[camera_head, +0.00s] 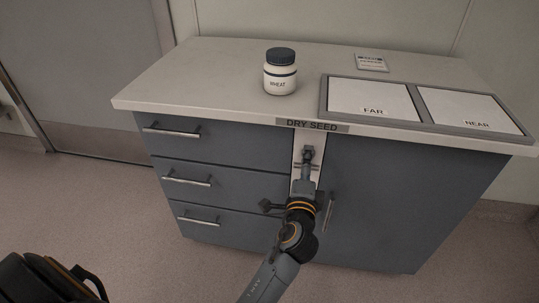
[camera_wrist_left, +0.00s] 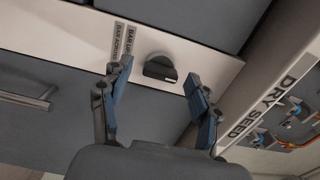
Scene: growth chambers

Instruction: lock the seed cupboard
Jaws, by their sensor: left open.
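The seed cupboard (camera_head: 379,190) is blue-grey, with a DRY SEED label (camera_head: 311,125) under its worktop. A pale upright strip (camera_head: 297,160) runs between the drawers and the door, which looks shut. On this strip, a dark lock knob (camera_wrist_left: 161,68) stands between the fingers of my left gripper (camera_wrist_left: 160,76). The fingers are open, with a gap on each side of the knob. Two small labels (camera_wrist_left: 124,42) beside the knob seem to begin with BAR. In the head view my left gripper (camera_head: 307,164) is in front of the strip and partly hides the knob. My right gripper is not in view.
A WHEAT jar (camera_head: 280,78) stands on the worktop (camera_head: 215,75). To its right lie a grey-framed tray (camera_head: 323,97) with FAR and NEAR panels and a small card (camera_head: 371,62). Bar handles (camera_head: 187,181) stick out from the drawers.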

